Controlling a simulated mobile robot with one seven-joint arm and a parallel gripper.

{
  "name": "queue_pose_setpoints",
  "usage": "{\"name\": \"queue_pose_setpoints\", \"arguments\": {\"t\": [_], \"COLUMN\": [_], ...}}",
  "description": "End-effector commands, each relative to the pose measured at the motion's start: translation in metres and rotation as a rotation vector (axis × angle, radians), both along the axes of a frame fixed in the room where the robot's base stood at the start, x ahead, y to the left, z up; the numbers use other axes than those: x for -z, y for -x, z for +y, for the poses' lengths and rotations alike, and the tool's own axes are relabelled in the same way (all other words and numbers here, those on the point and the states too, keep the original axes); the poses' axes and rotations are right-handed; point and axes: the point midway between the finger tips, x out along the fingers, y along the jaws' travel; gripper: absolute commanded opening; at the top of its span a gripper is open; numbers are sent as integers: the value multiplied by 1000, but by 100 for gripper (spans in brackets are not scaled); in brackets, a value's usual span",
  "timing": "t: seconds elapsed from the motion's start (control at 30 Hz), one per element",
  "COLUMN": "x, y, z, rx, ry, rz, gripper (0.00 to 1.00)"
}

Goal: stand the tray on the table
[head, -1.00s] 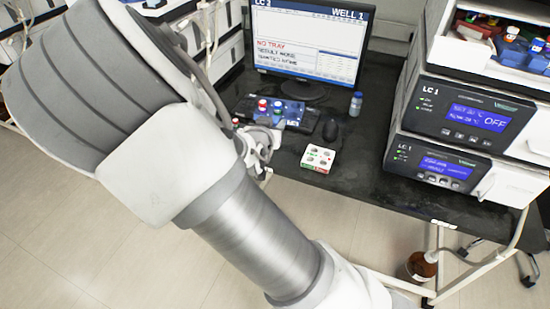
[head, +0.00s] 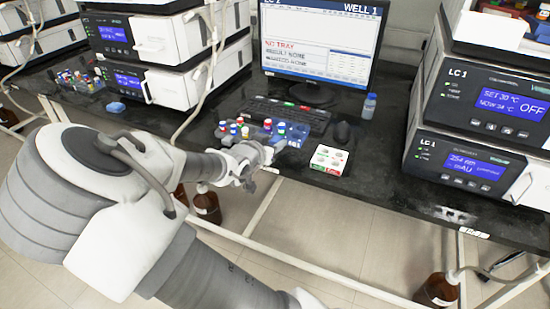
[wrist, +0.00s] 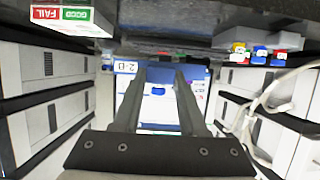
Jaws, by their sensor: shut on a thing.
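A blue tray (head: 294,137) with coloured-cap vials is at the front edge of the black table (head: 400,185), in front of the keyboard. My gripper (head: 258,150) reaches it from the front left. In the wrist view, my gripper's two fingers (wrist: 160,78) are shut on the blue tray (wrist: 199,74), beside a white label reading 2-B. The fingers and wrist hide part of the tray in the head view. I cannot tell whether its underside touches the table.
A white box with green and red labels (head: 329,160) stands just right of the tray. More capped vials (head: 233,129) stand close on its left. The monitor (head: 320,50), keyboard (head: 290,114), mouse (head: 343,131) and blue-capped bottle (head: 369,106) are behind. Instrument stacks (head: 470,140) flank the table.

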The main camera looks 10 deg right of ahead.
Motion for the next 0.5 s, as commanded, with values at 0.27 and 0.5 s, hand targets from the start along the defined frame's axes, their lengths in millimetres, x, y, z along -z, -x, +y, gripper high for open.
{"name": "queue_pose_setpoints", "arguments": {"t": [0.27, 0.5], "x": [23, 45], "y": [-37, -38], "z": [-9, -9], "rx": [0, 1], "ry": [1, 0], "rz": [-1, 1], "gripper": [0, 0]}}
